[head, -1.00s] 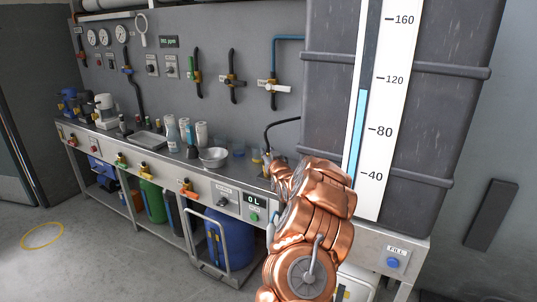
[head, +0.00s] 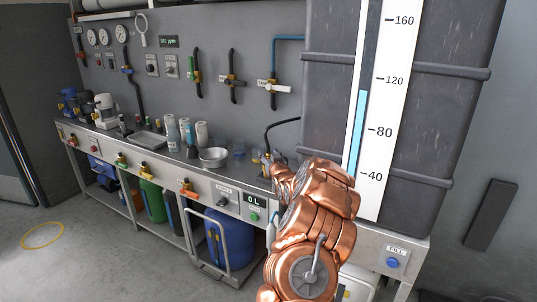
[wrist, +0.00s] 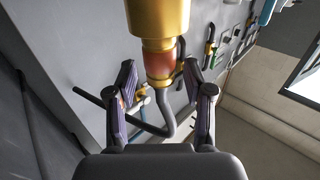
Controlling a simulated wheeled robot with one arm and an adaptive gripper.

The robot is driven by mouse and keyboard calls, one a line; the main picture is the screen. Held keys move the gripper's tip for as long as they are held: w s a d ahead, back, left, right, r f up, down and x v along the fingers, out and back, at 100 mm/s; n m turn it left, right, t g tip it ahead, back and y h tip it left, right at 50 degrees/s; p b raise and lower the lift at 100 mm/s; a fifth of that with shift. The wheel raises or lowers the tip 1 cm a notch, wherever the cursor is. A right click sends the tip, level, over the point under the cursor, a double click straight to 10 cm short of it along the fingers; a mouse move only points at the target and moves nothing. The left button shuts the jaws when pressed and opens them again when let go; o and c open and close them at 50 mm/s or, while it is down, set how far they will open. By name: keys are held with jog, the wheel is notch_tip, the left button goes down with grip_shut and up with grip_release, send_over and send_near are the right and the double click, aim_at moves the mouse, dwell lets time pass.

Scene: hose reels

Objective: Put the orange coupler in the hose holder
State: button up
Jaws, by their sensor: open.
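In the wrist view a brass fitting with an orange band, the orange coupler (wrist: 160,62), stands between my two fingers and extends past the top edge. A dark hose (wrist: 165,125) curves below and behind it. My gripper (wrist: 162,78) is open, with a finger on each side of the coupler and visible gaps. In the head view my gripper (head: 268,168) is small and partly hidden by my copper arm, near the right end of the bench. I cannot pick out the hose holder with certainty.
The steel bench (head: 150,162) holds a white bowl (head: 213,157), bottles and a tray (head: 147,140). A large grey tank (head: 440,110) with a level scale stands close to my arm on the right. Valves with hoses (head: 233,82) hang on the wall. The floor at left is clear.

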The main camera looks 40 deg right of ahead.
jog(key=v, duration=0.7)
jog(key=shift+b, duration=0.45)
